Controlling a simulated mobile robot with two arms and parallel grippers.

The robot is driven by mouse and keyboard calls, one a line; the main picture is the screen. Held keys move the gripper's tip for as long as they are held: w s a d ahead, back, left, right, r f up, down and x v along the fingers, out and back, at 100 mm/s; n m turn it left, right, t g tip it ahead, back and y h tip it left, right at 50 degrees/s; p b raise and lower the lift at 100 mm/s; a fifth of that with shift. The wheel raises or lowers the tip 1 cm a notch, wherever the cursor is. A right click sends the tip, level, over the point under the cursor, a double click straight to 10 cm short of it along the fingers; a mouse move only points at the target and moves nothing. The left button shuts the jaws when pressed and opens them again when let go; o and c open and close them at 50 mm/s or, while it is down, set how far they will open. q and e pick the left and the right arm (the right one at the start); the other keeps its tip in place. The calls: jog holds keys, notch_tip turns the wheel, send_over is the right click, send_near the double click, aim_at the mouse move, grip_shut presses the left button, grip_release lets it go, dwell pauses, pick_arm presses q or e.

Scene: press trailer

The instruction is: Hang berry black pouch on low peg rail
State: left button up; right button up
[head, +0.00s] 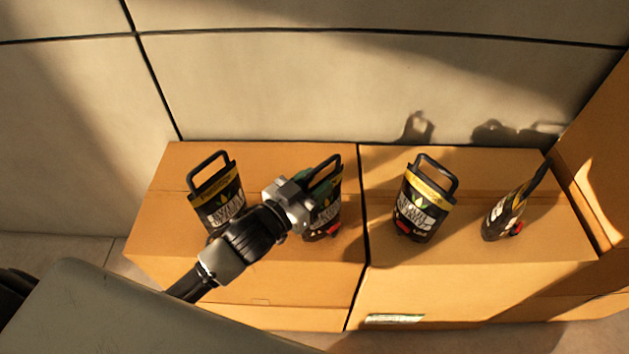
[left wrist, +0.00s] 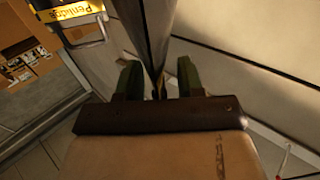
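Several black pouches with yellow bands and loop handles stand on cardboard boxes in the head view. I cannot read which is the berry one. My left gripper (head: 302,200) is at the second pouch from the left (head: 328,212), near its handle. In the left wrist view, the green-tipped fingers (left wrist: 160,80) are apart, with a dark bar (left wrist: 155,35), likely the handle, between them; a gap shows beside it. The other pouches are the leftmost (head: 212,205), a third (head: 420,215) and a tilted one at right (head: 503,215). My right gripper and the peg rail are not in view.
The left cardboard box (head: 320,285) and right cardboard box (head: 480,283) stand side by side against a pale panelled wall (head: 300,90). A taller cardboard box (head: 600,150) stands at the right edge. The leftmost pouch stands close to my left arm.

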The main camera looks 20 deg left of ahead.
pick_arm(q)
jog(key=shift+f+b, duration=0.35)
jog(key=shift+b, duration=0.2)
jog(key=b+v, duration=0.1)
jog(key=v, duration=1)
jog(key=shift+w, duration=0.1)
